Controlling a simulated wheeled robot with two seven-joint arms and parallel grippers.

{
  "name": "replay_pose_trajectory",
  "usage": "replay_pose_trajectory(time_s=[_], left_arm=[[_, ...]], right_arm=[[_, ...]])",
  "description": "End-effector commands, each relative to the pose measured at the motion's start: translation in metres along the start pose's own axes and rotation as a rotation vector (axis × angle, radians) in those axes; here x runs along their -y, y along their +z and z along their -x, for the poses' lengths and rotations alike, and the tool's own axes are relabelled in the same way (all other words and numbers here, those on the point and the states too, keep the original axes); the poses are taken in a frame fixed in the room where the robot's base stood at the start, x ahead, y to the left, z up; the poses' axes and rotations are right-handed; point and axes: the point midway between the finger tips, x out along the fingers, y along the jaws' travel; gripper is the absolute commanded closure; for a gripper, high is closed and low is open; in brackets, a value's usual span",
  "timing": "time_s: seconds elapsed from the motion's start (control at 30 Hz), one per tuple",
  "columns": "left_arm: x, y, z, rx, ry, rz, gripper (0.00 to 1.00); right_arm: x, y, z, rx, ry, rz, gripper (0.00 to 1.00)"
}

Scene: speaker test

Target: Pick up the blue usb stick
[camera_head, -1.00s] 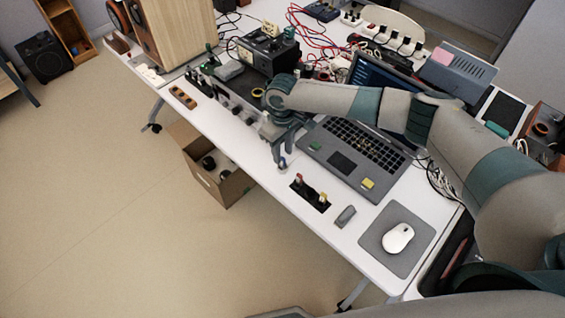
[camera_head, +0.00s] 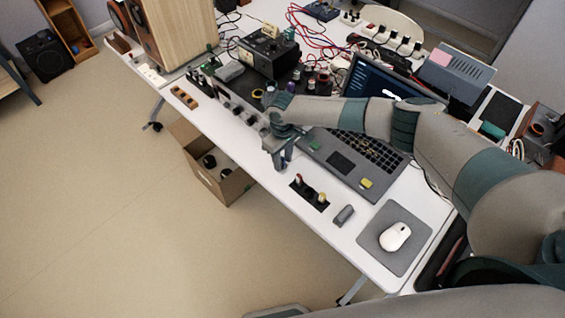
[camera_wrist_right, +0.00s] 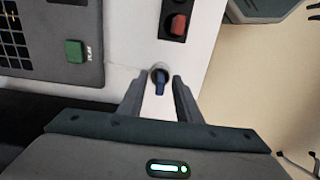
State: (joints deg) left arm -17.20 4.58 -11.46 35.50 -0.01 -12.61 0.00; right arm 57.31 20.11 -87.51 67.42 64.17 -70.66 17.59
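The blue usb stick (camera_wrist_right: 159,84) shows in the right wrist view, a small dark blue piece with a round grey end, over the white table. My right gripper (camera_wrist_right: 158,81) is open, with one finger on each side of the stick and a visible gap to each. Whether it stands or lies is hard to tell. In the head view my right gripper (camera_head: 280,163) points down at the table's front edge, left of the laptop, and I cannot make out the stick there. My left gripper is not in view.
The laptop (camera_head: 338,163) lies right of the gripper, with a green piece (camera_wrist_right: 75,51) on its corner. A cardboard box (camera_head: 229,187) stands below.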

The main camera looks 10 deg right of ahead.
Motion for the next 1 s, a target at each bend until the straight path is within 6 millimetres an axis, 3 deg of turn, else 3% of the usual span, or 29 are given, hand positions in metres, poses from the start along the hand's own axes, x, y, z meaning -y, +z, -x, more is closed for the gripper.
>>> replay_pose_trajectory(time_s=[0.3, 0.43, 0.47, 1.0], left_arm=[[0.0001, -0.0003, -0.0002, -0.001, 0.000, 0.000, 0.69], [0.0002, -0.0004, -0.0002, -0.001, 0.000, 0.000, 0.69], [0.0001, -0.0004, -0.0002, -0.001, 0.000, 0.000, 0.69], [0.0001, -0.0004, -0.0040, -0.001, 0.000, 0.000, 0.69]], right_arm=[[0.0000, -0.0002, 0.0004, 0.000, 0.000, 0.000, 0.69], [0.0000, -0.0003, 0.0005, -0.001, 0.000, 0.000, 0.97], [-0.0001, -0.0003, 0.0005, -0.001, 0.000, -0.001, 1.00], [-0.0001, -0.0011, 0.0069, -0.002, -0.001, -0.001, 1.00]])
